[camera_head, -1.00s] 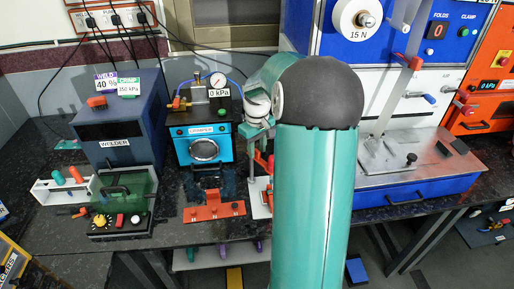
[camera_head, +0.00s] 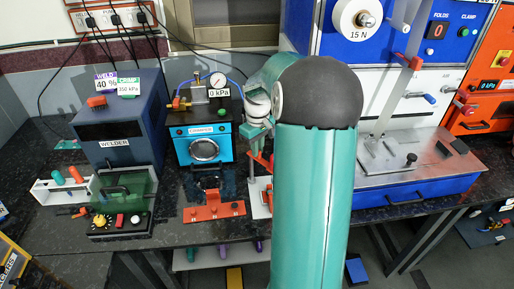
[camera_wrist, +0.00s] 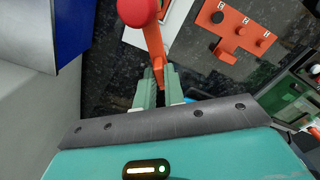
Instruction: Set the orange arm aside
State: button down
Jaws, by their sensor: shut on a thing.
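The orange arm (camera_wrist: 153,42) shows in the wrist view, with a round red knob (camera_wrist: 138,11) at its upper end. My gripper (camera_wrist: 160,82) is shut on the lower end of the orange arm, its two pale green fingers on either side. In the head view, my gripper (camera_head: 256,134) is above a white plate (camera_head: 259,196), next to the crimper. The orange arm (camera_head: 263,161) shows just below the fingers there. My own arm hides much of its right side.
The crimper (camera_head: 203,146) and an orange plate with round sockets (camera_head: 213,207) lie to the left. The welder (camera_head: 118,143) is farther left. A blue machine with a metal bed (camera_head: 390,176) stands to the right. Dark bench top shows between them.

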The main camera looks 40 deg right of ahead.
jog(key=shift+w+d+r+n, duration=0.1)
jog(key=shift+w+d+n, duration=0.45)
jog(key=shift+n, duration=2.65)
jog(key=shift+w+d+f+n, duration=0.1)
jog(key=shift+w+d+n, duration=0.45)
jog(key=shift+n, duration=2.65)
jog(key=shift+w+d+r+n, duration=0.1)
jog(key=shift+w+d+n, duration=0.45)
jog(key=shift+n, duration=2.65)
jog(key=shift+w+a, duration=0.15)
jog(key=shift+a, duration=0.05)
jog(key=c, duration=1.5)
grip_release()
notch_tip(320, 180, up, 14)
jog(key=shift+f, duration=0.1)
